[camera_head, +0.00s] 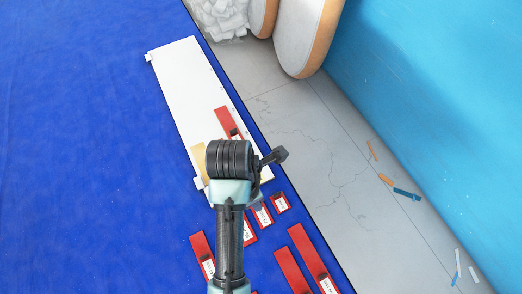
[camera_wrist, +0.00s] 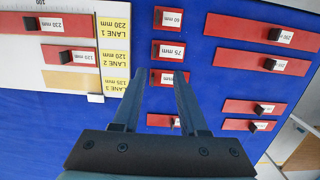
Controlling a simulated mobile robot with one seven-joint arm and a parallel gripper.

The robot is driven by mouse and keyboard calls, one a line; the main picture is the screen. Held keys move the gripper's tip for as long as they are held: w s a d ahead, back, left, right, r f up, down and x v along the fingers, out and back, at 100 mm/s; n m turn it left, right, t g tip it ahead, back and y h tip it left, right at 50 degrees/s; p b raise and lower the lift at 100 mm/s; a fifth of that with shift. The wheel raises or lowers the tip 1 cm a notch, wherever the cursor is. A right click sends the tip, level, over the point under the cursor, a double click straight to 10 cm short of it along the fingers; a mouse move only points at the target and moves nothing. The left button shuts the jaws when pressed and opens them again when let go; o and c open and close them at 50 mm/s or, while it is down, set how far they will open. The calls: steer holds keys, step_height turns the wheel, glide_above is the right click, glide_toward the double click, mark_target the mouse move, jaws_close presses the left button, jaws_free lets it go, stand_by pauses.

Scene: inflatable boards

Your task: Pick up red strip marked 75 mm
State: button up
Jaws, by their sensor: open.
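The red strip marked 75 mm (camera_wrist: 168,51) lies flat on the blue mat, with a white label and a small black block on top. It sits in a column of short red strips, below the 60 mm strip (camera_wrist: 167,19) in the wrist view. In the head view it appears just right of my wrist (camera_head: 263,214). My gripper (camera_wrist: 160,77) is open and empty. Its fingertips show on either side of another short red strip (camera_wrist: 168,78), just below the 75 mm one in the wrist view. I cannot tell the fingertips' height above the mat.
A white lane board (camera_head: 185,75) holds red strips in lanes 1 and 2; lane 3 shows a bare tan area (camera_wrist: 70,82). Longer red strips (camera_wrist: 262,30) lie to the right in the wrist view. Grey floor (camera_head: 300,130) with scraps lies beyond the mat, beside a blue wall.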

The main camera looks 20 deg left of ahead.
glide_toward(262, 213)
steer(key=shift+w+a+f, duration=0.55)
steer(key=shift+f, duration=0.05)
steer(key=shift+w+a+f+p, duration=0.1)
steer(key=shift+w+f+p, duration=0.15)
steer(key=shift+f, duration=0.65)
steer(key=shift+w+f+p, duration=0.1)
steer(key=shift+f+p, duration=0.15)
steer(key=shift+f, duration=0.65)
steer(key=shift+w+a+f+p, duration=0.1)
steer(key=shift+w+f+p, duration=0.15)
steer(key=shift+f, duration=0.65)
steer(key=shift+s, duration=0.1)
jaws_close()
